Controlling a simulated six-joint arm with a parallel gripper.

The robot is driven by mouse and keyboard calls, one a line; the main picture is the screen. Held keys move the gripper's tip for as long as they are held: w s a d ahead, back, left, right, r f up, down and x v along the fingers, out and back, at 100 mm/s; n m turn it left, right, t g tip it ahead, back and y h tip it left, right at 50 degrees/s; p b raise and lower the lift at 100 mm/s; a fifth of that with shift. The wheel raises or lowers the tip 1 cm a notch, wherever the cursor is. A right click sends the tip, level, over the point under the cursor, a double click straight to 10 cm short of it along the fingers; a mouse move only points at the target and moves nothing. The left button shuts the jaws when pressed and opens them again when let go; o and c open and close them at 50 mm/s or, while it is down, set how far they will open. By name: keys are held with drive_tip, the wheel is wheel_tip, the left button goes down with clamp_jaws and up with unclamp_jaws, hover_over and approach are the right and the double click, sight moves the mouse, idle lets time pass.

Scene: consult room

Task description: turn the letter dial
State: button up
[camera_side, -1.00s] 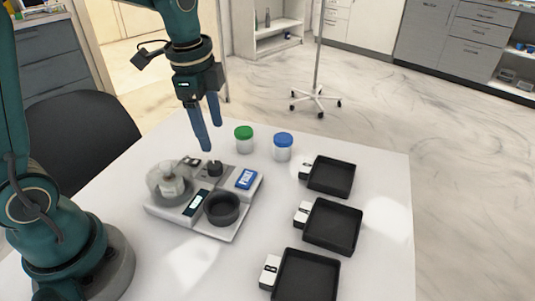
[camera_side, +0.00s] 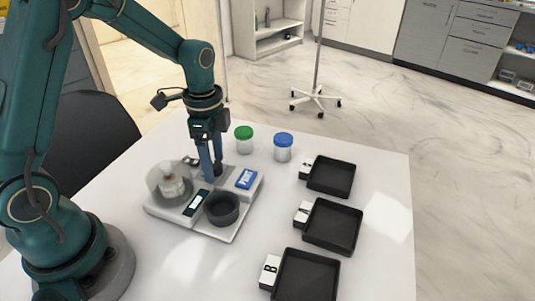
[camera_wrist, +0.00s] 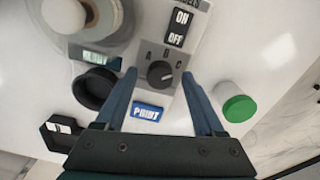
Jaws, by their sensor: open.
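The letter dial (camera_wrist: 160,73) is a dark round knob on a grey panel marked A, B and C in the wrist view. It sits on the white device (camera_side: 233,234), in its back part. My gripper (camera_side: 212,172) points down at the dial, with its blue fingers low over the panel. In the wrist view my gripper (camera_wrist: 160,80) is open, with one finger on each side of the dial. Gaps show between the fingers and the knob there. In the side view the fingers partly cover the dial.
The device also has a blue PRINT button (camera_side: 246,179), a black cup (camera_side: 222,209), a small display (camera_side: 196,203) and a clear round cover (camera_side: 168,184). A green-lidded jar (camera_side: 244,138) and blue-lidded jar (camera_side: 283,146) stand behind. Black trays (camera_side: 331,226) line the right side.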

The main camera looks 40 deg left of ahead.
clamp_jaws()
drive_tip(key=n, duration=0.4)
drive_tip(key=shift+n, duration=0.4)
drive_tip(key=n, duration=1.5)
idle(0.4)
